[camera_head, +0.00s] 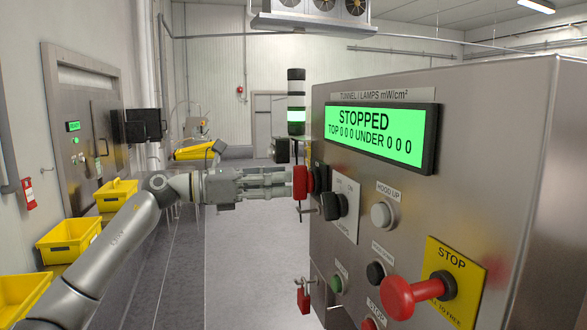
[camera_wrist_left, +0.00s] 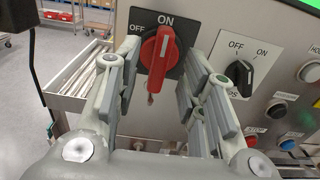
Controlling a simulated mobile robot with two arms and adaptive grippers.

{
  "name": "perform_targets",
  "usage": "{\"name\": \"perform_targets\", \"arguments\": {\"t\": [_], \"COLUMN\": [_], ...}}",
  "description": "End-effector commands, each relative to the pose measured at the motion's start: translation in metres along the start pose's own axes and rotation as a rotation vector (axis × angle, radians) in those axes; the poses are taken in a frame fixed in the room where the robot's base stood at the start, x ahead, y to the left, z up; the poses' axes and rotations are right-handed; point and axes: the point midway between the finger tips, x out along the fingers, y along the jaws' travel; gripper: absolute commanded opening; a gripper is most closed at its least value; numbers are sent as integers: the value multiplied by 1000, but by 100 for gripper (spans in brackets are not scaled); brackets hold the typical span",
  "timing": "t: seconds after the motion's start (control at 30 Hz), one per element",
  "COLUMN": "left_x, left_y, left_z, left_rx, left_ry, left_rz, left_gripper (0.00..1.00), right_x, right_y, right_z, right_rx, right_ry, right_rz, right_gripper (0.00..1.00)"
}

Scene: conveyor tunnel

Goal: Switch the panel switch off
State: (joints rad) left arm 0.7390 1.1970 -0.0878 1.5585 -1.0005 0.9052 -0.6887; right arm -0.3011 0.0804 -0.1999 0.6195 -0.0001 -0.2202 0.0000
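The control panel (camera_head: 440,125) stands at the right in the head view, its green display (camera_head: 380,137) reading "STOPPED". A red rotary switch (camera_head: 300,183) on a black plate sticks out at the panel's left edge. In the left wrist view the red switch (camera_wrist_left: 157,62) stands nearly upright, toward "ON", with "OFF" to its left. A second, black rotary switch (camera_head: 333,206) marked OFF and ON is beside it, also in the left wrist view (camera_wrist_left: 238,76). My left gripper (camera_head: 291,184) is open, its fingers (camera_wrist_left: 163,75) either side of the red switch; contact is unclear. My right gripper is not in view.
A red mushroom stop button (camera_head: 412,296) sticks out at the panel's lower right. Yellow bins (camera_head: 68,240) line the left. Grey floor is free left of the panel.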

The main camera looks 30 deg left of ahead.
Motion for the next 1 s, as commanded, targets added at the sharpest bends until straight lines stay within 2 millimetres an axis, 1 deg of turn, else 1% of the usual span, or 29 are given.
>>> {"name": "perform_targets", "arguments": {"t": [0.03,0.2,0.3,0.4,0.67,0.93,0.97,1.0], "left_x": [9,28,35,38,38,38,38,38], "left_y": [-1,0,0,0,0,0,0,0], "left_z": [5,3,2,1,0,0,0,0], "left_rx": [-1,-1,-1,0,0,0,0,0], "left_ry": [-2,-1,-1,-1,0,0,0,0], "left_rz": [-4,-1,-1,-1,0,0,0,0], "left_gripper": [38,38,38,38,38,3,0,0], "right_x": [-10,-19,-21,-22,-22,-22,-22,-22], "right_y": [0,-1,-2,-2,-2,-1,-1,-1], "right_z": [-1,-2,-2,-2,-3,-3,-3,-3], "right_rx": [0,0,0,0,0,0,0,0], "right_ry": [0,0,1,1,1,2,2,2], "right_rz": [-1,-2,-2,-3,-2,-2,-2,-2], "right_gripper": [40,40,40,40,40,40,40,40]}}
